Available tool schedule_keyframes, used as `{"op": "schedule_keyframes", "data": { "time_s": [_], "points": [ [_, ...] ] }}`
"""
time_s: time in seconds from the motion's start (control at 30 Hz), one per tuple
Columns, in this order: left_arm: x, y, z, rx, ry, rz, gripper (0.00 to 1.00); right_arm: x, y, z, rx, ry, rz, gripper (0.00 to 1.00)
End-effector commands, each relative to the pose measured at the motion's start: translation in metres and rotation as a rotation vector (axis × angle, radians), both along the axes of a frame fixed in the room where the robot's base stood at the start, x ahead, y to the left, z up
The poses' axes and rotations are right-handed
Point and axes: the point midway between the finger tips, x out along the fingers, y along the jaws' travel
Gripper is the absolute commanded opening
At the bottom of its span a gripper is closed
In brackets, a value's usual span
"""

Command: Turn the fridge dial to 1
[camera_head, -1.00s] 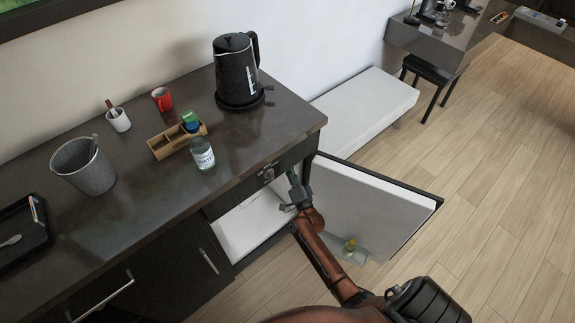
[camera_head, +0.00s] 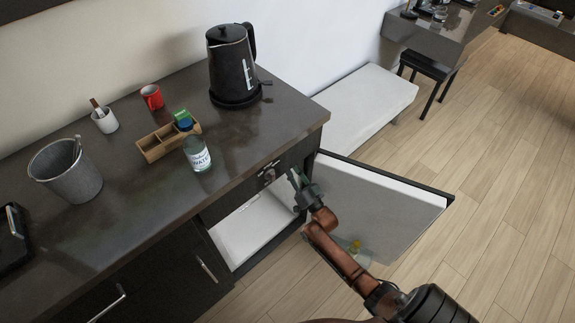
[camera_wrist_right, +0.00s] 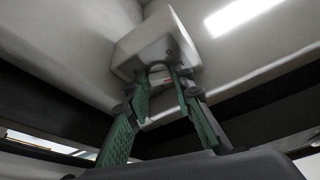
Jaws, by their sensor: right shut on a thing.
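The mini fridge (camera_head: 245,240) is open under the counter, with its white interior showing and its door (camera_head: 375,205) swung out to the right. My right gripper (camera_head: 298,180) is at the upper right of the fridge opening, its tips partly hidden by the cabinet. In the right wrist view a pale control housing (camera_wrist_right: 150,40) sits in an upper inner corner of the fridge. The fridge dial (camera_wrist_right: 158,73) is at its lower end, between the green-padded fingers of my right gripper (camera_wrist_right: 161,80), shut on it. The dial's numbers are not readable. My left gripper is not in view.
A bottle (camera_head: 355,247) shows by the door. Open floor lies to the right.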

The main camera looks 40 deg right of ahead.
Motion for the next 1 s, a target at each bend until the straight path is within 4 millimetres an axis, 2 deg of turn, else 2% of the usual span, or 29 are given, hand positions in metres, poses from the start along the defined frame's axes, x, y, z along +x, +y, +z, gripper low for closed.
{"op": "schedule_keyframes", "data": {
  "time_s": [0.3, 0.73, 0.77, 0.83, 1.0],
  "points": [
    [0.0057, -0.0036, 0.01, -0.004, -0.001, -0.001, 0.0, -0.001, -0.0012, -0.0034, -0.079, -0.002, -0.001, 0.0],
    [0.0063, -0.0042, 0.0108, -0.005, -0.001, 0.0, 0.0, -0.0011, -0.0013, -0.0032, -0.087, -0.001, -0.001, 0.0],
    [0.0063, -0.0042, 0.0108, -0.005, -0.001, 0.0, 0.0, -0.0011, -0.0013, -0.0032, -0.087, -0.001, -0.001, 0.24],
    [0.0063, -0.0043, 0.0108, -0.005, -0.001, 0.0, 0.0, -0.0009, -0.0012, -0.0031, -0.087, -0.002, -0.001, 0.28],
    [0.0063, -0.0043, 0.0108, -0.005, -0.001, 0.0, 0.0, -0.0003, -0.0006, -0.0019, -0.086, -0.004, 0.0, 0.29]
  ]
}}
